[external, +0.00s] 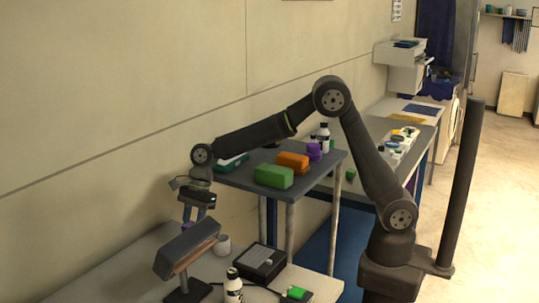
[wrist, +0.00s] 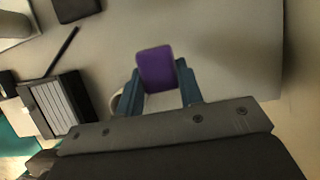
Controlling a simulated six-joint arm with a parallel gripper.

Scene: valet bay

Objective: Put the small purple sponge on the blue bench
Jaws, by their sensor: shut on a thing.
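The small purple sponge (wrist: 157,68) is held between the two blue fingers of my gripper (wrist: 160,92) in the wrist view. In the external view, my gripper (external: 190,222) hangs over the pale near table, and only a little purple shows at its tips, partly hidden by a grey-headed stand. A bench with a dark blue-grey top (external: 240,180) stands behind, to the right of my gripper. A further bench with blue sides (external: 421,155) stands behind that one; I cannot tell for certain which is the blue bench.
The blue-grey top bears a green block (external: 274,176), an orange block (external: 292,162), purple items (external: 314,152) and a bottle. On the near table are the grey-headed stand (external: 187,250), a white cup (external: 222,244), a black box (external: 260,262) and a white bottle (external: 233,287).

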